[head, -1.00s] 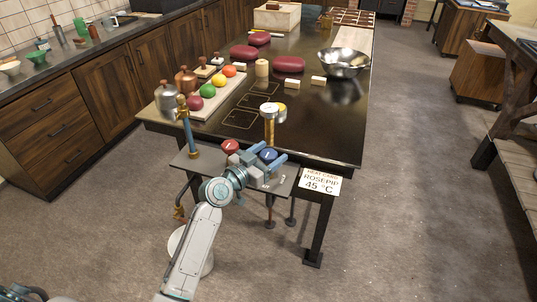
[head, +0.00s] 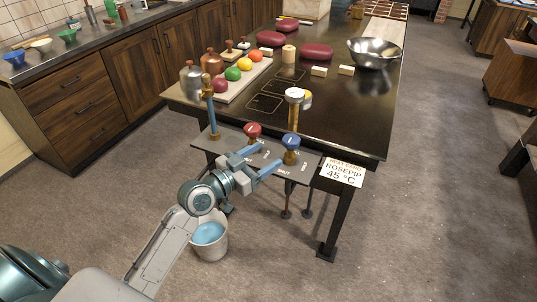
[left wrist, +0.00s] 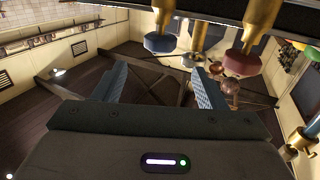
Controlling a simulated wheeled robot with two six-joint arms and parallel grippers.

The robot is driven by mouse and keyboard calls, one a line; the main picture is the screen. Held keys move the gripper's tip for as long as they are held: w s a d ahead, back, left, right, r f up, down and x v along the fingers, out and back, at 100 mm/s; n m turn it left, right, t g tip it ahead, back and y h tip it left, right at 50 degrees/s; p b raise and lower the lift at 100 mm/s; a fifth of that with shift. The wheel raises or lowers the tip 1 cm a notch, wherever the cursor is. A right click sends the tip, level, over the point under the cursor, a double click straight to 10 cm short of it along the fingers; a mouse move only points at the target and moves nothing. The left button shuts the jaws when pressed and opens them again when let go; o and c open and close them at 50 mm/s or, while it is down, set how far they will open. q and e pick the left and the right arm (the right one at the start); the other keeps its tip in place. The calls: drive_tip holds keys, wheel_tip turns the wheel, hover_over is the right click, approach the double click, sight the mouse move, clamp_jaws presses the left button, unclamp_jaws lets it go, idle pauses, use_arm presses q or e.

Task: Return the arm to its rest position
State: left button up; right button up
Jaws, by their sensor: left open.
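My left gripper (head: 258,160) is open and empty, at the front edge of the metal shelf with the knobs. Its two blue-padded fingers also show spread apart in the left wrist view (left wrist: 160,95), with nothing between them. The blue knob (head: 291,143) stands just beyond the right finger, and the red knob (head: 253,130) stands behind the left finger. In the left wrist view the blue knob (left wrist: 160,42) and the red knob (left wrist: 241,63) hang near the top, apart from the fingers. My right gripper does not show.
A bucket of blue liquid (head: 209,234) stands on the floor below the shelf. A brass tap post (head: 211,110) rises at the shelf's left. A sign reading ROSEPIP 45 °C (head: 342,172) hangs at the table's front corner.

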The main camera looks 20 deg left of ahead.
idle(0.4)
use_arm(q)
drive_tip(key=s+d+f+g+y, duration=0.25)
drive_tip(key=s+f+g, duration=0.35)
drive_tip(key=s+f, duration=0.6)
drive_tip(key=s+a+f+n+g+y, duration=0.2)
drive_tip(key=s+a+f+g+y, duration=0.15)
drive_tip(key=s, duration=0.55)
drive_tip(key=s+a+f+n+g+y, duration=0.2)
drive_tip(key=s+g+y, duration=0.15)
drive_tip(key=s, duration=0.55)
drive_tip(key=a+f+g, duration=0.1)
drive_tip(key=a+f, duration=0.2)
drive_tip(key=f, duration=2.8)
drive_tip(key=s+a+f+g+h, duration=0.1)
drive_tip(key=s+f, duration=1.5)
drive_tip(key=f, duration=0.2)
drive_tip(key=shift+s+a+f+n, duration=0.15)
drive_tip(key=shift+s+f+n, duration=0.05)
drive_tip(key=shift+f+n, duration=0.1)
